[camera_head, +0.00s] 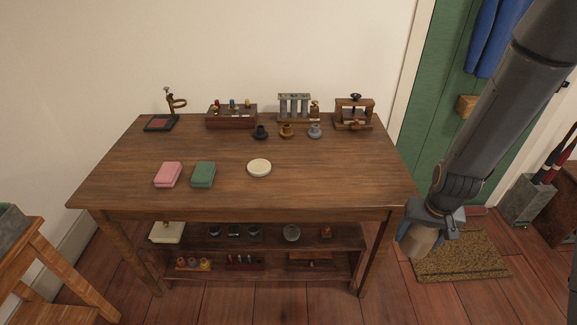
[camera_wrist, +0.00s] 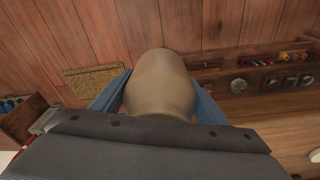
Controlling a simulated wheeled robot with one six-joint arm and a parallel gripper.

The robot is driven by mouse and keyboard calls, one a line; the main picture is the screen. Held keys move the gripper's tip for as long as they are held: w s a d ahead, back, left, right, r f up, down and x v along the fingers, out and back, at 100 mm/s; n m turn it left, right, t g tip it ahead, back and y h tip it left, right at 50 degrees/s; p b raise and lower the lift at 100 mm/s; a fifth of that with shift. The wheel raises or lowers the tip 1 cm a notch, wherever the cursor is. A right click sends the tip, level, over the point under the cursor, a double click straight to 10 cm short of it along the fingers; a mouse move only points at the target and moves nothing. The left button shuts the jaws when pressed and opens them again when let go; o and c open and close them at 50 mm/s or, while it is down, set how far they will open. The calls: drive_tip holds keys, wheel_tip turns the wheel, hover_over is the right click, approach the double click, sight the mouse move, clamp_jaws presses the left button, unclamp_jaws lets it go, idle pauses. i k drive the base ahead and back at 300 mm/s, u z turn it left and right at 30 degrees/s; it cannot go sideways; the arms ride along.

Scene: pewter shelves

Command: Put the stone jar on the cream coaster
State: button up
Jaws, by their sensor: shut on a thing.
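A tan, stone-coloured jar (camera_wrist: 160,85) is held between the two blue fingers of my gripper (camera_wrist: 158,95) in the wrist view. In the head view the jar (camera_head: 420,240) hangs under my gripper (camera_head: 430,222), off the right end of the table, above the floor and mat. My gripper is shut on it. The round cream coaster (camera_head: 259,168) lies on the table near the front edge, right of the green block, with nothing on it. The jar is well to the right of the coaster and apart from it.
The wooden table (camera_head: 220,150) bears a pink block (camera_head: 168,174) and a green block (camera_head: 203,174). Three small dark, brass and grey pieces (camera_head: 287,131) stand near the back, before wooden racks (camera_head: 232,117). The front right of the tabletop is clear. A lower shelf (camera_head: 270,242) holds small items.

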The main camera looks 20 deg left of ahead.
sight(258, 165)
drive_tip(key=z, duration=1.25)
drive_tip(key=k, duration=0.85)
drive_tip(key=u, duration=1.85)
drive_tip(key=i, duration=0.25)
